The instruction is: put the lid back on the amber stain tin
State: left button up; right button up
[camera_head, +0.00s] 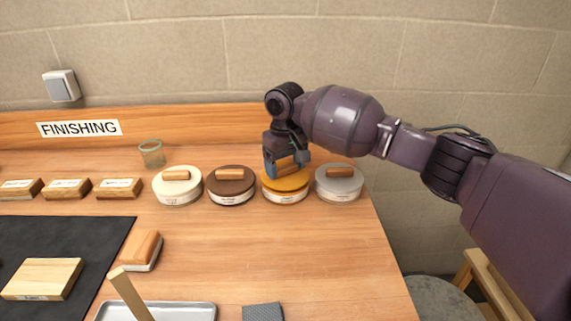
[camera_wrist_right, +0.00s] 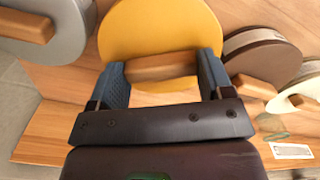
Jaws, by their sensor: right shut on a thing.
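The amber stain tin (camera_head: 287,198) stands third from the left in the row of tins in the head view. Its amber lid (camera_head: 297,181) is right over the tin's top, roughly level; I cannot tell whether a thin gap remains between them. My right gripper (camera_head: 287,168) comes down from above, shut on the lid's wooden handle. In the right wrist view the two blue finger pads of my right gripper (camera_wrist_right: 163,70) press the ends of the handle, and the lid (camera_wrist_right: 155,25) fills the space beyond. The lid hides the tin there. My left gripper is out of view.
A brown tin (camera_head: 232,190) stands close on the left, a grey tin (camera_head: 339,188) close on the right, and a cream tin (camera_head: 177,190) further left. A glass jar (camera_head: 152,154) stands behind. The bench front holds a metal tray (camera_head: 190,312) and a blue-grey cloth (camera_head: 262,312).

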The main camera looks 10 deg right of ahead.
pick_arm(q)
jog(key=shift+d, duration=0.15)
pick_arm(e)
jog(key=o, duration=0.9)
jog(key=shift+o, duration=0.2)
pick_arm(q)
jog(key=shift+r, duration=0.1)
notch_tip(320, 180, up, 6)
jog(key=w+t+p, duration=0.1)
jog(key=p, duration=0.3)
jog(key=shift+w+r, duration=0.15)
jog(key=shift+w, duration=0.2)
pick_arm(e)
jog(key=shift+r, duration=3.5)
grip_shut()
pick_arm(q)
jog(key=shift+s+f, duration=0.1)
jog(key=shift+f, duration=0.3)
pick_arm(e)
jog(key=shift+f, duration=3.25)
